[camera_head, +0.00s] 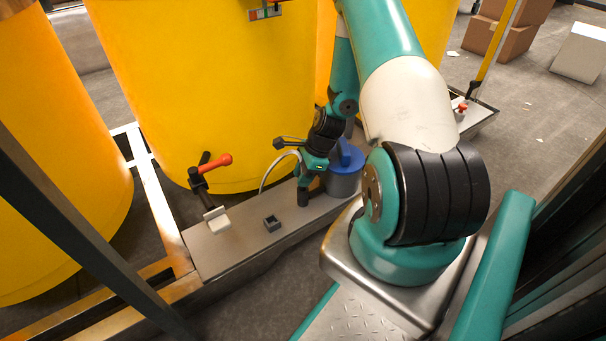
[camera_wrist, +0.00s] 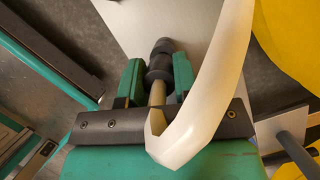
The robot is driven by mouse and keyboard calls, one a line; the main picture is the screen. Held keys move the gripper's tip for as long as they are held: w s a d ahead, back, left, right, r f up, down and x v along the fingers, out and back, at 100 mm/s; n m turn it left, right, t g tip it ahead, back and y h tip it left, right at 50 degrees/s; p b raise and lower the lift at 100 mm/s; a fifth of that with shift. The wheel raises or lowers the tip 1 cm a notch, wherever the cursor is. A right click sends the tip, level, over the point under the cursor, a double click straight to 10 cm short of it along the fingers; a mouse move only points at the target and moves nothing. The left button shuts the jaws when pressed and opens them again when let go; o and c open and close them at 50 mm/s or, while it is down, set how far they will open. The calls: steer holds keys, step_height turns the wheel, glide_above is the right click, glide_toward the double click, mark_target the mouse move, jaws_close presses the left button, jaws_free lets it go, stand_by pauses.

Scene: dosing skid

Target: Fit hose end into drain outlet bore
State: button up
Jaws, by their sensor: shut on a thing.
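My gripper (camera_head: 309,178) is low over the grey bench, at the right of the red-handled valve. In the wrist view its green fingers (camera_wrist: 157,85) are shut on the pale hose end (camera_wrist: 157,95). A dark ringed fitting (camera_wrist: 159,62) sits at the far end of this piece, just past the fingertips. The white hose (camera_wrist: 212,95) bends back beside the palm and arcs away; its arc also shows in the head view (camera_head: 268,172). The valve (camera_head: 200,182) with its red handle stands by the yellow tank. I cannot make out the drain outlet bore.
A small dark square holder (camera_head: 272,223) sits on the bench (camera_head: 225,248). A grey container with a blue lid (camera_head: 344,182) stands close at the right of my gripper. Large yellow tanks (camera_head: 215,90) close off the back.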

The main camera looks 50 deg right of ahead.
steer(key=shift+f+b, duration=0.55)
steer(key=shift+f, duration=0.55)
steer(key=o, duration=1)
steer(key=shift+r, duration=0.1)
steer(key=p+v, duration=0.8)
steer(key=v, duration=0.9)
steer(key=shift+r+p, duration=0.2)
steer(key=shift+p, duration=0.15)
